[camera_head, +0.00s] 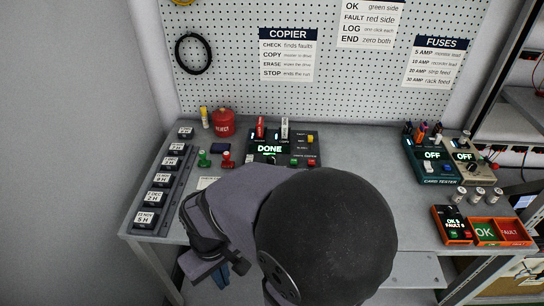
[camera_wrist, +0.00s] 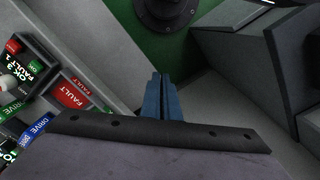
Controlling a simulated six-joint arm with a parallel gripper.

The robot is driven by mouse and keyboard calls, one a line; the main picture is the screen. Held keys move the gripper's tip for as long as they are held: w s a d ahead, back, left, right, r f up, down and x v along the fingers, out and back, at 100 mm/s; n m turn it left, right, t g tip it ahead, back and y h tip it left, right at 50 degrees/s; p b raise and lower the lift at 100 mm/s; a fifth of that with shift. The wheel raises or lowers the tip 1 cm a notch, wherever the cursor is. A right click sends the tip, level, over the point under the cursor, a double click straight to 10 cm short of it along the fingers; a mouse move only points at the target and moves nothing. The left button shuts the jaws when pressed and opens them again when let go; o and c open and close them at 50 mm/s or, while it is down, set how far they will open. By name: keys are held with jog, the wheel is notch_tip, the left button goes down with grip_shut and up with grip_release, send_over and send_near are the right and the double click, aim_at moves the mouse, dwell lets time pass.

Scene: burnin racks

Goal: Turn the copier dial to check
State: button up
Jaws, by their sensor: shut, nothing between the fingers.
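The copier (camera_head: 312,150) is a dark box at the back of the bench, with a lit display (camera_head: 270,149) reading DONE. A red stick (camera_head: 260,127) and a white stick (camera_head: 284,128) stand upright at its back. Small buttons and labels sit at its right and front. I cannot make out the dial or its setting; my arm covers part of the view before the copier. My gripper (camera_head: 222,276) hangs low at the bench's front edge, apart from the copier. In the wrist view its blue fingers (camera_wrist: 162,98) are together with nothing between them.
A copier sign (camera_head: 288,55) on the pegboard lists check, copy, erase and stop. A red pot (camera_head: 223,122) and small green and red pieces stand left of the copier. A labelled rack (camera_head: 160,190) lines the left edge. The card tester (camera_head: 433,172) and red-green trays (camera_head: 485,233) are at right.

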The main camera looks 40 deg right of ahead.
jog(key=o, duration=0.5)
jog(key=shift+w, duration=0.1)
jog(key=o, duration=0.4)
jog(key=shift+w+d+r, duration=0.15)
jog(key=shift+w+r, duration=0.05)
jog(key=shift+w, duration=0.15)
jog(key=shift+o, duration=0.2)
notch_tip(320, 180, up, 7)
jog(key=t+p, duration=0.5)
send_over(272, 157)
jog(key=s, duration=0.3)
jog(key=shift+s+p+x, duration=0.15)
jog(key=shift+p+x, duration=0.45)
jog(key=shift+x, duration=1.25)
jog(key=shift+s+p+x, duration=0.1)
jog(key=shift+p+x, duration=0.5)
jog(key=shift+x, duration=1.25)
jog(key=shift+f, duration=0.1)
jog(key=shift+c, duration=0.6)
jog(key=shift+g, duration=0.3)
jog(key=c, duration=0.9)
